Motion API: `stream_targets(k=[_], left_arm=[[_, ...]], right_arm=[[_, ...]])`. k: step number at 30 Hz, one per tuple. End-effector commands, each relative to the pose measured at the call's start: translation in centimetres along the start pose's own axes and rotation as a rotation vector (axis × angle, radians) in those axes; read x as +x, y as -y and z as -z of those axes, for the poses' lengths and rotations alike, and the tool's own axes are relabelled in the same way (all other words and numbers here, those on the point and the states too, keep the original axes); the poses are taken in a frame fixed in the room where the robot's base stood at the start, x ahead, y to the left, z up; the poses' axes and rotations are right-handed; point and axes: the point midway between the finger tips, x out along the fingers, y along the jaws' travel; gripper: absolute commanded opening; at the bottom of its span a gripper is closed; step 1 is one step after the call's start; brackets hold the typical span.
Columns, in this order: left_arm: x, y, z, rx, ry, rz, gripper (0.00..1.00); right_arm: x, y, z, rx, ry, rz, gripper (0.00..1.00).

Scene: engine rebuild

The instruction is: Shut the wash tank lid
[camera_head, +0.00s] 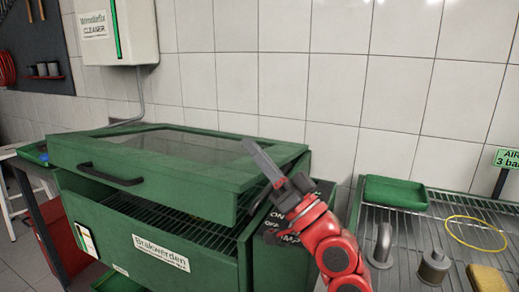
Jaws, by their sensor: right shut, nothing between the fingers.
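The green wash tank (215,262) stands in the middle, with a wire rack (185,222) showing inside its opening. Its lid (85,152) has a glass window and a black handle (112,176) at the front. The lid is tilted, with its front edge raised and a gap between it and the tank. My right gripper (256,150) is shut and empty over the lid's right side; I cannot tell whether it touches the lid. My left gripper is not in view.
A wire drying rack (405,262) on the right holds a green tray (396,191), grey metal parts (434,267), a yellow ring (476,233) and a yellow sponge (487,279). A cleaner box (117,32) hangs on the tiled wall. A dark bench stands at the left.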

Motion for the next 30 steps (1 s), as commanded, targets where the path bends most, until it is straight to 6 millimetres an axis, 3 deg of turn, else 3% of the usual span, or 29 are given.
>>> stream_targets(k=[1, 9, 30], left_arm=[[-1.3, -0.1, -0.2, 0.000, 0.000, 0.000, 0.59], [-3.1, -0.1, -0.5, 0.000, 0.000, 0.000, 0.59], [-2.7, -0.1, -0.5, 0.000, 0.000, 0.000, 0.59]], right_arm=[[-0.9, -0.4, -1.1, 0.001, 0.000, 0.000, 0.00], [-2.3, -0.7, -2.7, 0.000, -0.002, -0.001, 0.00], [-1.8, -0.5, -2.4, 0.000, -0.001, 0.000, 0.00]])
